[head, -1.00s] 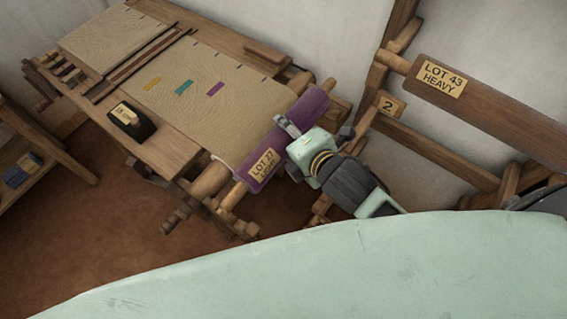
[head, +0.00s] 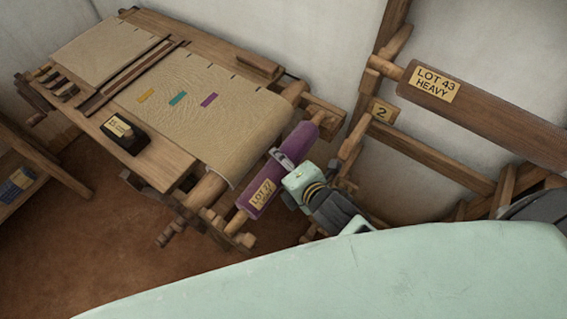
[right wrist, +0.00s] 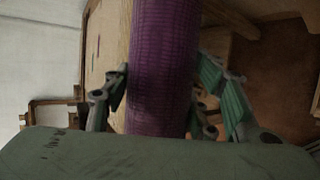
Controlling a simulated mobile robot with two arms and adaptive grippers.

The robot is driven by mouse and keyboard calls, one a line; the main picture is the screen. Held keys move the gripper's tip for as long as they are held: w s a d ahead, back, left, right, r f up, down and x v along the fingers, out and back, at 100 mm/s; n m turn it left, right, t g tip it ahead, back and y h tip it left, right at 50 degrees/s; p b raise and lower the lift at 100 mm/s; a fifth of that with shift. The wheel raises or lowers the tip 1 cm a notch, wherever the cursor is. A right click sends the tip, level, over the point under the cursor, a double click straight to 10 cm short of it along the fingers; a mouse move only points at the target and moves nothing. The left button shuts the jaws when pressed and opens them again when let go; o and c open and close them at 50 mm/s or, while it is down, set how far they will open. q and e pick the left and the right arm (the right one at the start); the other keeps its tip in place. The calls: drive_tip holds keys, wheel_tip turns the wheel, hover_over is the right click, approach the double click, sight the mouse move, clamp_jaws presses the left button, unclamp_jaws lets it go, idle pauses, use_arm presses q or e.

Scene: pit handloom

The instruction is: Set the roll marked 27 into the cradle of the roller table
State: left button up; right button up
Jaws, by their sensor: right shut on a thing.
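The purple roll (head: 278,168) has a tag reading LOT 27 and bare wooden shaft ends. It lies slanted just beyond the cloth-covered end of the roller table (head: 160,170). My right gripper (head: 284,160) is shut around the roll's middle. In the right wrist view the roll (right wrist: 163,65) runs between the two fingers (right wrist: 162,90). Wooden end supports (head: 240,240) stand near the roll's lower shaft end. I cannot tell whether the shaft rests in them or hovers above. My left gripper is out of view.
A dark block with a tag (head: 122,132) sits on the table's near side. A brown roll tagged LOT 43 HEAVY (head: 490,108) hangs on a wall rack by a plate marked 2 (head: 382,112). A shelf (head: 40,165) stands at far left, with bare floor between.

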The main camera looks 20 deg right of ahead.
drive_tip(key=o, duration=1.8)
drive_tip(key=v, duration=1.2)
drive_tip(key=shift+b, duration=0.4)
